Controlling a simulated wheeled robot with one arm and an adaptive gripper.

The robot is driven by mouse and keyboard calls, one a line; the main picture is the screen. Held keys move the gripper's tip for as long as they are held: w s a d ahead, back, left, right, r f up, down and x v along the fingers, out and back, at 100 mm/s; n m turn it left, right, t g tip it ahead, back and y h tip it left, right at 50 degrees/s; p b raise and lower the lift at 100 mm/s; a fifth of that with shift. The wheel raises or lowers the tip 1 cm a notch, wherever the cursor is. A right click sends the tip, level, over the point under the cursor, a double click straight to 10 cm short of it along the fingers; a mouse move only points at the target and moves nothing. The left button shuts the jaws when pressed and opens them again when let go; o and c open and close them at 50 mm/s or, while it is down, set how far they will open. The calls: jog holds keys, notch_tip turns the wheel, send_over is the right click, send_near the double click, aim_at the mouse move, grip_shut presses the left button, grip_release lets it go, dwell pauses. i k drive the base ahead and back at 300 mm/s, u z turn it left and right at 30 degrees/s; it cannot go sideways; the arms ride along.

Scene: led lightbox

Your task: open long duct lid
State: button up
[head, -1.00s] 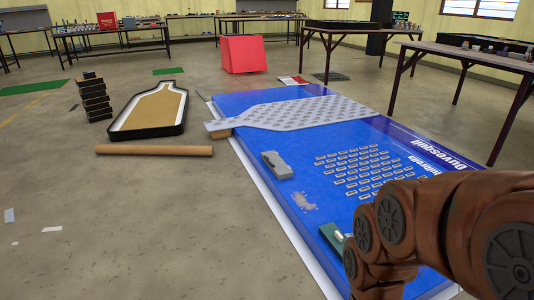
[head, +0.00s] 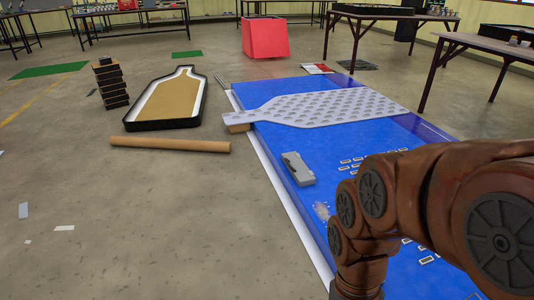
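I cannot make out a part that is clearly the long duct lid. A long brown tube (head: 170,144) lies on the floor to the left of the blue panel (head: 352,136). A small grey case (head: 298,168) sits near the panel's left edge and looks shut. A grey perforated bottle-shaped plate (head: 325,106) lies across the far part of the panel. My brown arm reaches in from the right over the near part of the panel. My gripper is out of view below the bottom edge.
A black-rimmed bottle-shaped tray (head: 128,122) and a stack of dark blocks (head: 111,82) stand at the left. A red box (head: 265,37) is behind the panel. Tables (head: 392,18) stand at the back and right. The floor at the lower left is mostly clear.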

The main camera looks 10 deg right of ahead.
aim_at(293, 159)
jog(key=u, duration=0.35)
jog(key=i, duration=2.45)
jog(key=z, duration=0.05)
